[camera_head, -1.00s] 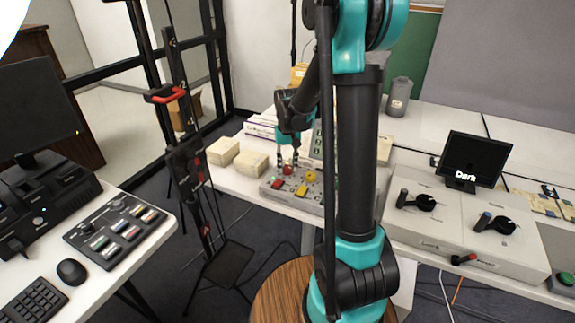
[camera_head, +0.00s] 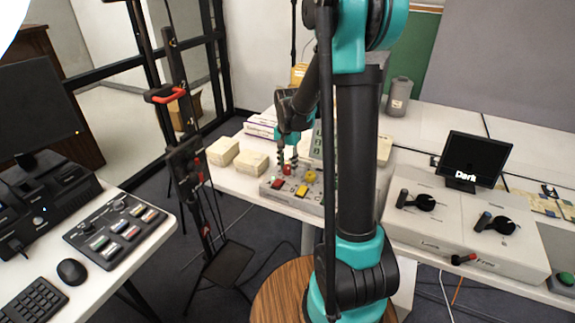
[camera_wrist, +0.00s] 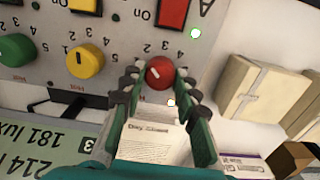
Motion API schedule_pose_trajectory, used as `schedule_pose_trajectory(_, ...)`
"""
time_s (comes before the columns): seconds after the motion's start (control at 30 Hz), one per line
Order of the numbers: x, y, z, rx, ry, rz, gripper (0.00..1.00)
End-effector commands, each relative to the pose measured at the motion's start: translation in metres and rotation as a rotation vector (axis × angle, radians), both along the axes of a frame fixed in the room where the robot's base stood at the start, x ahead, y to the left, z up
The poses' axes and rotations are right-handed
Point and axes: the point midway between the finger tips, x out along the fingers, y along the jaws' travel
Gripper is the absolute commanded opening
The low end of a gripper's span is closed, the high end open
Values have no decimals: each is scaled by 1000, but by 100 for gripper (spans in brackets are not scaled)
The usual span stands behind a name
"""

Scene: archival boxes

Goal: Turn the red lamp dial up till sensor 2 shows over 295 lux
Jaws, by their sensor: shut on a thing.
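The red dial (camera_wrist: 159,72), a round knob with a white pointer line, sits on the grey control panel (camera_wrist: 110,45) in the wrist view. My gripper (camera_wrist: 158,78) is shut on it, with one ridged finger on each side. In the head view my gripper (camera_head: 286,164) points down onto the red dial (camera_head: 287,169) at the panel's back left. The readout panel (camera_wrist: 50,150), upside down in the wrist view, shows 181 lux and 214 with its unit cut off. I cannot tell which reading belongs to sensor 2.
A yellow dial (camera_wrist: 85,61) and a green dial (camera_wrist: 16,48) sit beside the red one. A red switch (camera_wrist: 173,13) is also close. Pale boxes (camera_head: 253,164) stand left of the panel. A screen reading "Dark" (camera_head: 474,160) stands on the right.

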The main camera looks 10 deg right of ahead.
Motion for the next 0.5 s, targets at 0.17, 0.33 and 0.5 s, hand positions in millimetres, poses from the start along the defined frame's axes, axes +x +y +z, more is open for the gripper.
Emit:
schedule_pose_trajectory(0.17, 0, 0, 0, 0, 0, -43, 1)
schedule_pose_trajectory(0.33, 0, 0, 0, -1, -1, -57, 1)
schedule_pose_trajectory(0.5, 0, 0, 0, -1, -1, -58, 1)
